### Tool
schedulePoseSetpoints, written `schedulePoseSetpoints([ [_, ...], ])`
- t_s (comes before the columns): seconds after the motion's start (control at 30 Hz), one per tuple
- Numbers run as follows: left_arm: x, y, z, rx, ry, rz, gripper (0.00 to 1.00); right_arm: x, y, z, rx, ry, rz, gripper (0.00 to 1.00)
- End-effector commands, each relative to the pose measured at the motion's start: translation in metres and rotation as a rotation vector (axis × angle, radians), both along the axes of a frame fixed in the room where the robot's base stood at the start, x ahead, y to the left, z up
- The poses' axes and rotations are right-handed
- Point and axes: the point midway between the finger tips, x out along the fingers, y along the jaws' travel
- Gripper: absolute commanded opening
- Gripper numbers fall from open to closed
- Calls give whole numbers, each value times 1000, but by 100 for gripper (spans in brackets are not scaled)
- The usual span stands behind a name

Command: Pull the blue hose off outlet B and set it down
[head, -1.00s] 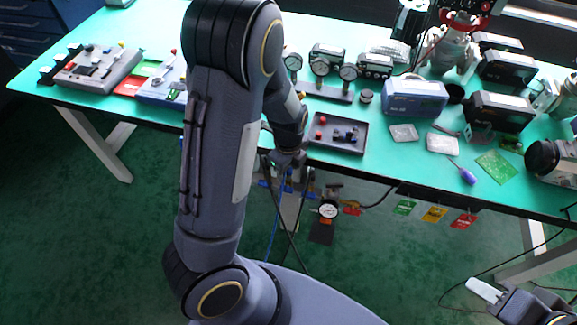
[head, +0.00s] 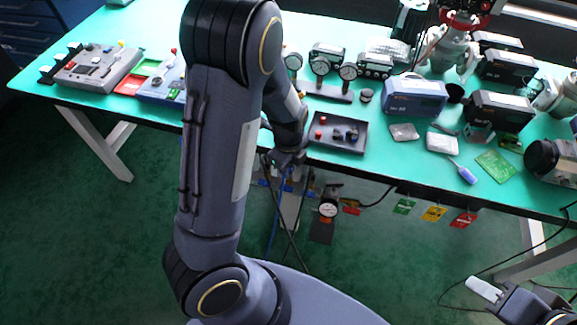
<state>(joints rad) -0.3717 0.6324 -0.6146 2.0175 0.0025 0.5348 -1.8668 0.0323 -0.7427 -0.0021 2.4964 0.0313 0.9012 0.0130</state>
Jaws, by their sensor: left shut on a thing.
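My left gripper (head: 286,168) is at the bench's front edge, left of the pressure gauge, above the blue fittings. It is shut on the blue hose (head: 276,225), which hangs down from the jaws toward the floor. Outlet B itself is hidden or too small to pick out behind the gripper and arm. Whether the hose end is still on an outlet cannot be told. My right gripper (head: 489,291) is at the lower right, away from the bench, with a white piece at its end; its jaws are not clear.
The bench (head: 385,172) has a dark parts tray (head: 338,146) just behind the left gripper. A round gauge (head: 328,210) hangs below the edge to its right. Green, yellow and red tags (head: 434,213) hang farther right. Black cables hang nearby. The floor in front is clear.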

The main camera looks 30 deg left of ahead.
Motion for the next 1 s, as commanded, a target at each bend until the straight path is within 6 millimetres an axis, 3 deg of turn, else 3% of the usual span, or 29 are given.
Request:
schedulePoseSetpoints([
  [1.0,0,0,16,0,0,0,0,0,0,13,0,0,0,36],
])
